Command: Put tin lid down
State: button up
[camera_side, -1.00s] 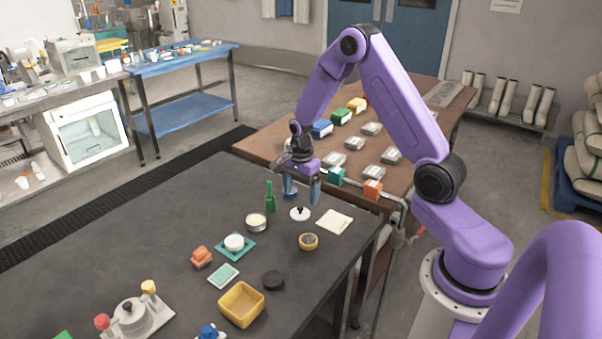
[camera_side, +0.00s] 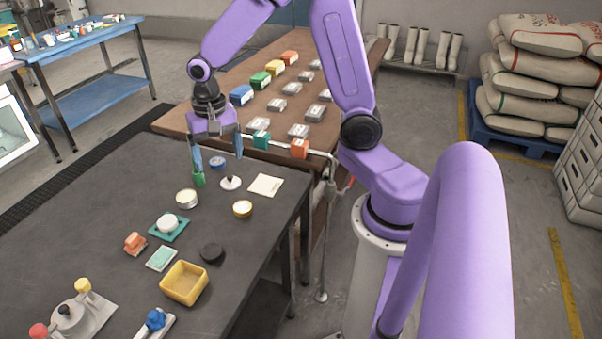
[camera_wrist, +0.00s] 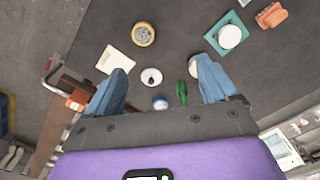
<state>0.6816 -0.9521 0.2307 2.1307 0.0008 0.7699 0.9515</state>
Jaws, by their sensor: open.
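The tin lid, which I take to be the white disc with a black knob (camera_side: 230,183), lies flat on the dark table, knob up. It also shows in the wrist view (camera_wrist: 151,77). My gripper (camera_side: 217,150) is open and empty, above and a little behind the lid in the side view, apart from it. In the wrist view the lid shows between the blue fingers (camera_wrist: 161,68). An open round tin with pale contents (camera_side: 187,198) stands left of the lid. In the wrist view a finger partly hides it.
A green bottle (camera_side: 198,180) and a small blue round item (camera_side: 217,163) stand close by the fingers. A yellow-rimmed bowl (camera_side: 242,209) and a cream cloth (camera_side: 266,185) lie right of the lid. A yellow box (camera_side: 184,283) stands nearer.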

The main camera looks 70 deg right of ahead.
jog(key=s+a+r+n, duration=0.2)
jog(key=s+n, duration=0.8)
jog(key=s, duration=0.1)
jog(key=s+a+r+n, duration=0.2)
jog(key=s+a+n, duration=0.1)
jog(key=s+n, duration=0.7)
jog(key=shift+s+a+r, duration=0.25)
jog(key=shift+s+a, duration=0.1)
jog(key=shift+s, duration=0.75)
